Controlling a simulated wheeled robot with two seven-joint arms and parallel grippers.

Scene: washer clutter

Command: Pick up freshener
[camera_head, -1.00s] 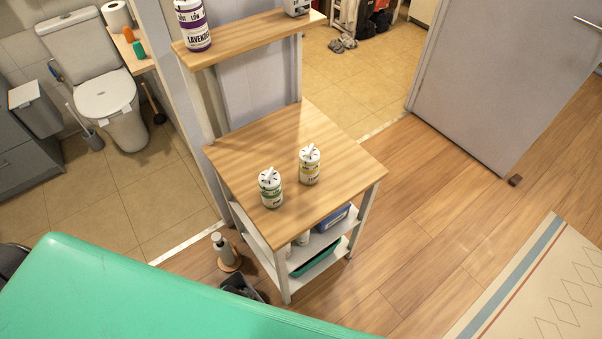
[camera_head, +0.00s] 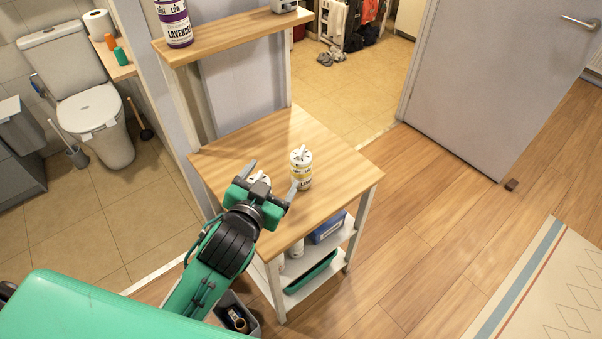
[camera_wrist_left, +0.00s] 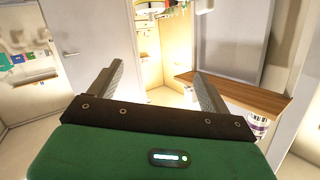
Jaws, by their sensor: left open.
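Two white fresheners with slotted tops stand upright on the wooden top of a small cart (camera_head: 335,165). The freshener with a yellow label (camera_head: 301,169) is in clear view, to the right of my left gripper. The other freshener (camera_head: 259,178), which had a green label earlier, is mostly hidden by my left gripper, and only its white top shows. My left gripper (camera_head: 270,180) is open, with its fingers spread around that top in the head view; I cannot tell its height. The left wrist view shows the open fingers (camera_wrist_left: 160,82) with nothing between them. My right gripper is not in view.
A wooden shelf (camera_head: 235,33) above the cart's back holds a purple-labelled lavender container (camera_head: 174,22). The cart's lower shelves hold a blue box (camera_head: 328,228) and a green tray (camera_head: 311,272). A grey door (camera_head: 500,85) stands at right. The floor right of the cart is free.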

